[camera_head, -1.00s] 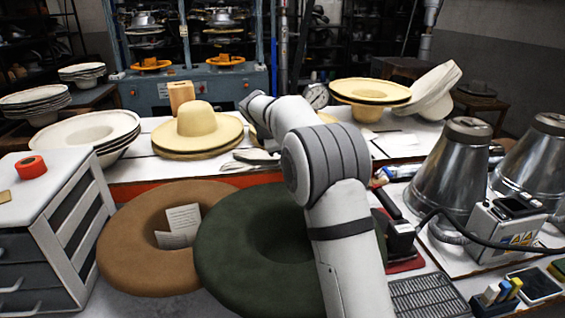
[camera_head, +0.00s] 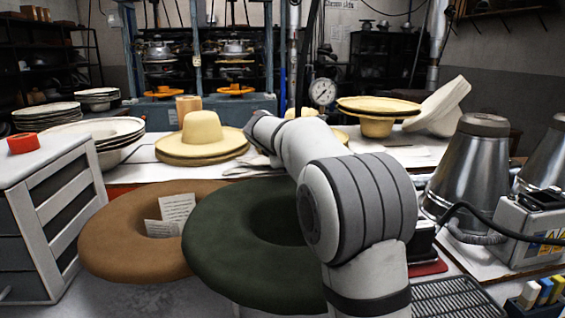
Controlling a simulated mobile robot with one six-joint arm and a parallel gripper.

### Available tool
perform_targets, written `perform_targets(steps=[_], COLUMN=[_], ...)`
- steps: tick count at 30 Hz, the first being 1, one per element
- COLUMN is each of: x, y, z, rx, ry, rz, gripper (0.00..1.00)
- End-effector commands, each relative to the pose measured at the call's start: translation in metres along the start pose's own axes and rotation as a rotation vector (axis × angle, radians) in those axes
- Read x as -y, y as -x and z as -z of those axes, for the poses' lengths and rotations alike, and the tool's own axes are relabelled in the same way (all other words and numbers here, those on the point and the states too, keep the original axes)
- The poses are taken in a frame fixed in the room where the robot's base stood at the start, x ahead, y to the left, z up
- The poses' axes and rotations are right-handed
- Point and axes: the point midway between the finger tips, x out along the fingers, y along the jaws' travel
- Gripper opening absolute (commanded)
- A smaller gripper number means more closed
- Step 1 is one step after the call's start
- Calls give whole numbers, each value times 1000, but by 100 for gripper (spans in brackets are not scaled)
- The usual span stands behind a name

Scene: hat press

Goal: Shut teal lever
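I cannot make out a teal lever in this view. A blue-teal hat press (camera_head: 150,112) stands at the back, with upright posts and two metal press heads above orange parts. No separate handle can be told apart on it. My arm rises from the bottom right and bends left toward the back table. Its far end is beside the straw hat (camera_head: 203,132). My gripper's fingers do not show, so I cannot see what they hold or touch.
A green ring cushion (camera_head: 215,240) and a brown ring cushion (camera_head: 110,240) fill the front. A white drawer unit (camera_head: 50,165) stands left. Metal cones (camera_head: 470,165) and a grey box (camera_head: 535,228) crowd the right. Stacked hats cover much of the back table (camera_head: 150,172).

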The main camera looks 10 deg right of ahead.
Motion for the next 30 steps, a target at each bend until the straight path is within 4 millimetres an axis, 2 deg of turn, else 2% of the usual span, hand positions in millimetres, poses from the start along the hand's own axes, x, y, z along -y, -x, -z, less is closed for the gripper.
perform_targets(steps=[14,15,22,30], x=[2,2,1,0], y=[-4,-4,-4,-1], z=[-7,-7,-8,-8], rx=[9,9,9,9], ry=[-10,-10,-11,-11], rz=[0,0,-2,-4], gripper=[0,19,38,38])
